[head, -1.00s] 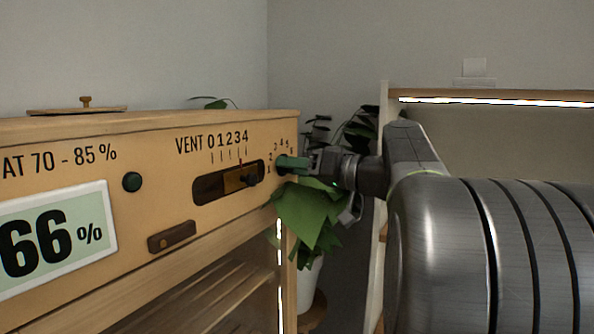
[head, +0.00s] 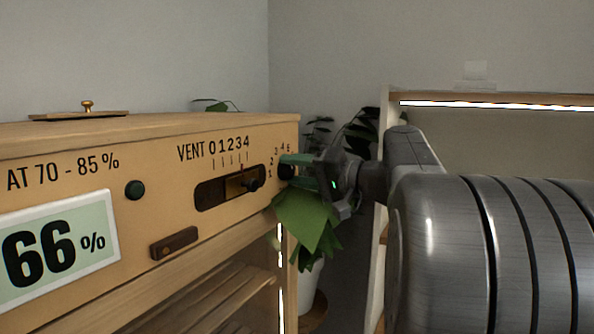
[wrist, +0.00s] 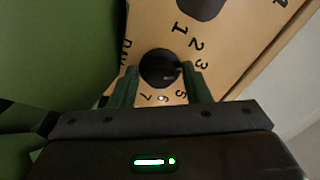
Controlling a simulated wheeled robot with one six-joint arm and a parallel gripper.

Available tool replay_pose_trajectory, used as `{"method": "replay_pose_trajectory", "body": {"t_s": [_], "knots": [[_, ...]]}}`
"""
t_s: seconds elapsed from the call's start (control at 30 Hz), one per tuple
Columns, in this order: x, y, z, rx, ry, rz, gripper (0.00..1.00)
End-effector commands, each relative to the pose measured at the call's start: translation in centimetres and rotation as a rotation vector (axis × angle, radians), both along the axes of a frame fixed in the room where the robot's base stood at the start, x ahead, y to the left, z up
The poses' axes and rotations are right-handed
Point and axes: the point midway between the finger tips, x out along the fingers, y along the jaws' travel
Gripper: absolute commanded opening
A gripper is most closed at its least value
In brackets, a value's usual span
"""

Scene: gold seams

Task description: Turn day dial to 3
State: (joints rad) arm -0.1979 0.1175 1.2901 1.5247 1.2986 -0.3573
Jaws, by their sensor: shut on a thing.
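The day dial (wrist: 159,67) is a round black knob on the wooden panel, ringed by printed numbers, in the wrist view. The numbers 1, 2 and 3 show on its upper right side, 5, 6 and 7 below it. My gripper (wrist: 160,84) has its two green fingers on either side of the knob, shut on it. A small ridge shows on the knob's right side, toward the 3 and the covered 4 area; its exact setting is unclear. In the head view, the dial (head: 287,171) is partly hidden by my gripper (head: 293,161) at the panel's right end.
The vent slider (head: 243,183) is just left of the dial. Green leaves (head: 305,218) hang right below my gripper. A lit shelf (head: 490,100) stands at right.

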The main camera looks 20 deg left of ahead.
Motion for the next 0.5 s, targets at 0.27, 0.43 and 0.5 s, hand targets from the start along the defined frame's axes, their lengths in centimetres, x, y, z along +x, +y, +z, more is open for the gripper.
{"method": "replay_pose_trajectory", "body": {"t_s": [0.27, 0.43, 0.5], "knots": [[0.02, -0.01, 0.05, 0.001, 0.004, -0.002, 0.20], [0.02, -0.01, 0.05, 0.001, 0.003, -0.002, 0.52], [0.02, -0.01, 0.04, 0.001, 0.003, -0.001, 0.52]]}}
